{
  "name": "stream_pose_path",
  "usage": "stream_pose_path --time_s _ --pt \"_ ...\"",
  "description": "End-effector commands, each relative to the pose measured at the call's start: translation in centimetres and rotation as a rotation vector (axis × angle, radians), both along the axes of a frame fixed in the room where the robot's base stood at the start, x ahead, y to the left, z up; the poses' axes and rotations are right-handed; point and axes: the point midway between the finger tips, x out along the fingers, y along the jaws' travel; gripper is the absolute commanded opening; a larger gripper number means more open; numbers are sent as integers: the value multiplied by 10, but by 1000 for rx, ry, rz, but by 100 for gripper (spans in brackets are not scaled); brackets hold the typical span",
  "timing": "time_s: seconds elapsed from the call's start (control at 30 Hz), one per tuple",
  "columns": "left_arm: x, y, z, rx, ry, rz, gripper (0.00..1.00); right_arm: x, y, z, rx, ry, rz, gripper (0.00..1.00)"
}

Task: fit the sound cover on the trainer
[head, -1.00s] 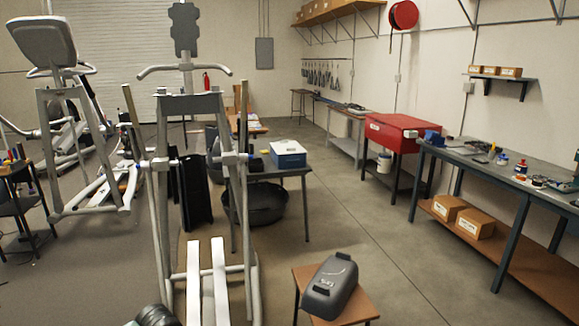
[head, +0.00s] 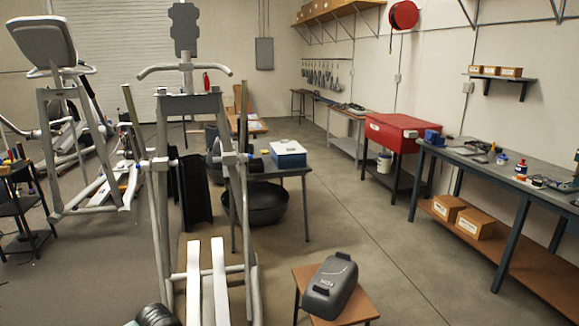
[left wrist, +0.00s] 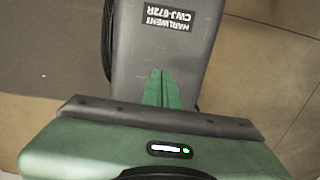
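A dark grey moulded cover (head: 331,286) with pale lettering and a dark handle-like part at its far end lies on a small wooden-topped stool (head: 361,307) in the front middle of the head view. The nearest elliptical trainer (head: 160,218) has a pale frame with handlebars and stands left of the stool, apart from it. Its two white foot rails (head: 220,280) point towards me. A black curved panel (head: 195,190) shows behind its frame. In the left wrist view my left gripper (left wrist: 163,76) has its green fingers together, with nothing visible between them. My right gripper is in neither view.
A dark table (head: 297,172) with a blue-and-white box (head: 288,153) stands behind the trainer. A workbench (head: 470,160) with tools runs along the right wall, near a red cabinet (head: 395,132). Another trainer (head: 60,140) is at left. Floor right of the stool is clear.

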Motion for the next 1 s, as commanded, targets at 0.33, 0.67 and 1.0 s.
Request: stream_pose_path --time_s 0.33,0.67,1.0 --pt "0 0 -2 0 0 0 0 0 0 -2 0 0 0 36" --pt "0 0 -16 0 0 0 0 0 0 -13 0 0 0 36" --pt "0 0 -29 0 0 0 0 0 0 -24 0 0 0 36"
